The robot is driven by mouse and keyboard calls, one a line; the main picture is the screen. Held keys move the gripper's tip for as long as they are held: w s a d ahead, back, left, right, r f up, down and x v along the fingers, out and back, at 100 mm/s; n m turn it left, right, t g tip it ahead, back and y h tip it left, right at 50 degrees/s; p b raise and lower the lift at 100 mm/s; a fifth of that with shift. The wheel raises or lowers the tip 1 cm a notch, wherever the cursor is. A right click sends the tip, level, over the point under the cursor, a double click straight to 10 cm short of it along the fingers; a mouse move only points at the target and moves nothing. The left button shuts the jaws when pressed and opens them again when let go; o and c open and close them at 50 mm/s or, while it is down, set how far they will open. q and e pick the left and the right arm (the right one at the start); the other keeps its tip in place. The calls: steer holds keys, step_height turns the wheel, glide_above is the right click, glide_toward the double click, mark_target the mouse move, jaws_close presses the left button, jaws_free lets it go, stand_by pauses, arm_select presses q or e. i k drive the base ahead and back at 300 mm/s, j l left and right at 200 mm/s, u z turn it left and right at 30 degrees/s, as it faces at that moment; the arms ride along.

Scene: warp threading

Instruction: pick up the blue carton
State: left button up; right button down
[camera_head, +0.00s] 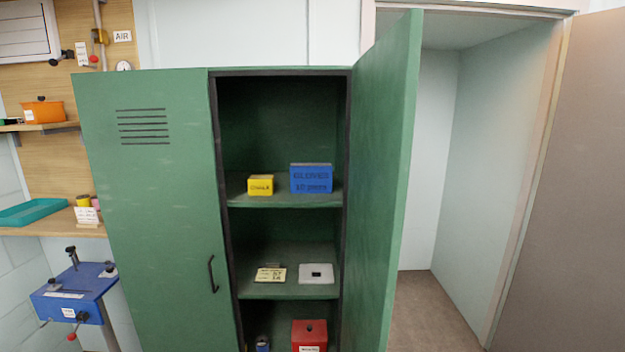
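The blue carton (311,179) is a small box with dark lettering that seems to read "GLOVES". It sits on the upper shelf (285,200) of the green cabinet (150,220), toward the right side. A smaller yellow box (260,185) stands to its left on the same shelf, with a gap between them. The cabinet's right door (385,190) is swung open and its left door is closed. Neither of my grippers is in view.
The shelf below holds a small labelled item (270,274) and a white box (317,273). A red box (309,335) stands at the bottom. The open door borders the right side of the opening. A blue stand (80,290) is at the left.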

mark_target(306, 177)
steer(key=i+j+z, duration=0.25)
steer(key=z, duration=0.2)
steer(key=i+j+z, duration=0.15)
steer(key=j+z, duration=0.15)
steer(key=z, duration=0.15)
steer(key=i+j+z, duration=0.15)
steer(key=j+z, duration=0.3)
steer(key=l, duration=0.1)
